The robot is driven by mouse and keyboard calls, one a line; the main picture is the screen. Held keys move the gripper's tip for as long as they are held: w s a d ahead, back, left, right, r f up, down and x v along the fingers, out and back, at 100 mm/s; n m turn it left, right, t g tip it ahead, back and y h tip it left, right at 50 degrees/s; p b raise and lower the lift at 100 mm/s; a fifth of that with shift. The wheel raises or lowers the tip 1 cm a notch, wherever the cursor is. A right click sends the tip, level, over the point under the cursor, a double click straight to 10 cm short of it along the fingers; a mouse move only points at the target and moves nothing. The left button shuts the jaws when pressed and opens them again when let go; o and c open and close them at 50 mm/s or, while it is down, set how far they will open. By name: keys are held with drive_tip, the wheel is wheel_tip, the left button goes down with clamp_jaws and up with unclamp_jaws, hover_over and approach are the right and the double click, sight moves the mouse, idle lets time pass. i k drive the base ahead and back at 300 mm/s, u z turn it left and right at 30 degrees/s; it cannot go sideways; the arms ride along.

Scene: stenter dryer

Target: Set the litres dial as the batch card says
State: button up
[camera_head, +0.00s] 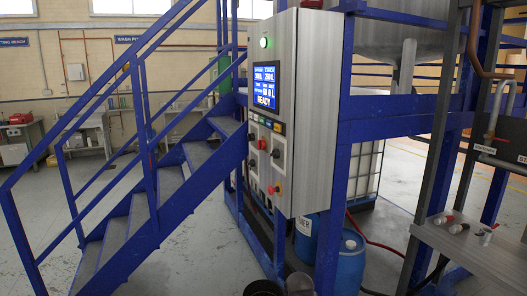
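A grey control cabinet (312,110) stands beside the blue stairs. Its front carries a lit blue screen (266,87) that reads READY on its bottom line; the smaller figures above are too small to read surely. Below the screen are several small dark knobs (276,153) and red buttons. I cannot tell which knob is the litres dial, nor where it points. I cannot make out a batch card.
Blue stairs with rails (150,190) rise left of the cabinet. A grey bench (470,245) with small fittings is at the right. Open floor (200,260) lies at the lower left.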

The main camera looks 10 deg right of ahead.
sight(276, 153)
drive_tip(key=i, duration=0.9)
